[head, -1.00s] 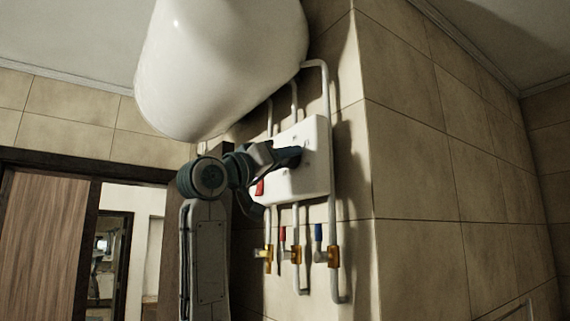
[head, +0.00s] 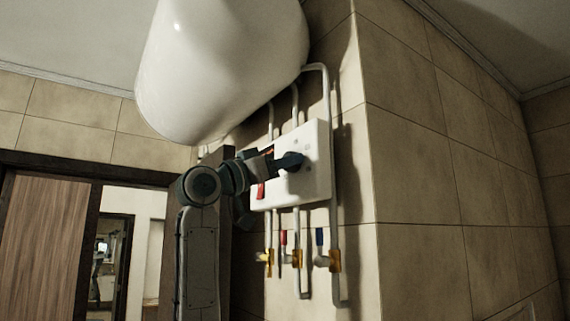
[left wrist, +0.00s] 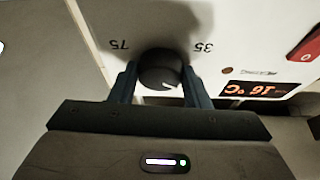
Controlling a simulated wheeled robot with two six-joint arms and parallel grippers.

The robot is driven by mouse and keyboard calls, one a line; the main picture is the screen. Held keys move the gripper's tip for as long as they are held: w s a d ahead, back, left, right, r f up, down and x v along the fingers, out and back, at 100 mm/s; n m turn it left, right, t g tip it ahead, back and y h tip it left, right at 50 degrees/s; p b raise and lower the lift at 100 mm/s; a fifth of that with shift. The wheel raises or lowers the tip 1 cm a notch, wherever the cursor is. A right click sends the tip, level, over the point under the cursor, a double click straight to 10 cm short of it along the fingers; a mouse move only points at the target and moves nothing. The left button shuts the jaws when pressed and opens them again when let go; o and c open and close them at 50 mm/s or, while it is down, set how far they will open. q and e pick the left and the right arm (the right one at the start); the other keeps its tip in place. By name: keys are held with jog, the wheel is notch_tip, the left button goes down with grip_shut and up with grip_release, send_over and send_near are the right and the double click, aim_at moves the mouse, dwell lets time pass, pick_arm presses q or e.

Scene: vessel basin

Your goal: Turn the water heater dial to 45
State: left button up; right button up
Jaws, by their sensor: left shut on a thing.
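The water heater dial (left wrist: 160,70) is a round black knob with a small white mark on the white control box (left wrist: 250,60), between the upside-down labels 75 and 35 in the left wrist view. The mark points to the lower right in that view. My left gripper (left wrist: 160,84) is shut on the dial, one finger on each side. In the head view my left gripper (head: 290,162) reaches the white control box (head: 315,180) from the left and mostly hides the dial. An orange display (left wrist: 262,89) reads 16 °C, upside down. My right gripper is not in view.
A large white tank (head: 220,65) hangs above the box. Pipes run above and below it, with a red valve handle (head: 283,237) and a blue one (head: 320,236) below. A red switch (left wrist: 306,46) is on the box. A tiled wall corner stands to the right.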

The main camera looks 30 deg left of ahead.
pick_arm(q)
jog(key=o, duration=1)
jog(key=shift+s, duration=0.15)
jog(key=b+v, duration=0.6)
jog(key=v, duration=0.4)
jog(key=shift+s+f, duration=0.25)
jog(key=shift+s, duration=0.05)
jog(key=shift+a, duration=0.1)
